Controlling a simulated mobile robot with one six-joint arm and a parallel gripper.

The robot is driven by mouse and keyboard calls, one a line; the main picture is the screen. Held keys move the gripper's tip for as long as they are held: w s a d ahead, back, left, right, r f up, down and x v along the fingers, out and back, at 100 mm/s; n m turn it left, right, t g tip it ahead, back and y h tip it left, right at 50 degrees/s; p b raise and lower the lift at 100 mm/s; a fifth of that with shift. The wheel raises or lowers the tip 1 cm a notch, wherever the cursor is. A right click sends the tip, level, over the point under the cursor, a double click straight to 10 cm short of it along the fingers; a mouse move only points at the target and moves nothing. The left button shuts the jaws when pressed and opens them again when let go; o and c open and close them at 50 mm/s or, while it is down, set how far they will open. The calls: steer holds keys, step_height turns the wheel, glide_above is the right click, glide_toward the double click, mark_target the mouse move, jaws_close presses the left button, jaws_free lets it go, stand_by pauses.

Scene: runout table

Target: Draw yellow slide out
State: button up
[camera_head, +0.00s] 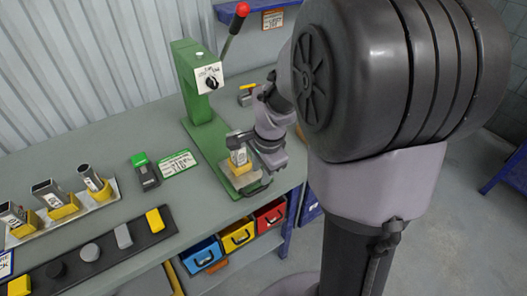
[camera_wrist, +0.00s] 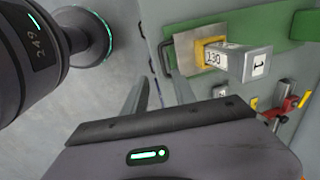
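A pale slide plate (camera_head: 240,178) with a dark bar handle (camera_head: 257,190) sits at the foot of the green press (camera_head: 203,120). In the wrist view the plate (camera_wrist: 187,55) carries a yellow holder (camera_wrist: 200,46) with a grey metal part marked 130 (camera_wrist: 235,62) in it. The handle (camera_wrist: 165,57) is on the plate's near edge. My gripper (camera_wrist: 157,92) has its two fingers apart with nothing seen between them; the tips are short of the handle. In the head view my gripper partly covers the press foot.
Under the bench are a blue bin, a yellow bin (camera_head: 237,236) and a red bin (camera_head: 270,214). A tray of metal parts in yellow holders (camera_head: 66,211) and a dark strip of blocks (camera_head: 88,252) lie left. The press lever (camera_head: 233,35) rises behind.

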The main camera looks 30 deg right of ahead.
step_height(320, 180, up, 6)
steer(key=s+p, duration=0.1)
steer(key=shift+s, duration=0.15)
steer(key=s+a+r+n+t+y+b, duration=0.1)
steer(key=s+a+r+n+b, duration=0.1)
steer(key=s+a+n, duration=0.4)
steer(key=s+a+r+n+t+y+b, duration=0.1)
steer(key=s+a+r+n+t+b, duration=0.1)
steer(key=s+a+n, duration=0.5)
steer(key=a+b, duration=0.1)
steer(key=a, duration=0.1)
steer(key=shift+s+a+r+t, duration=0.2)
steer(key=shift+s+a+t, duration=0.1)
steer(key=shift+s+a, duration=0.1)
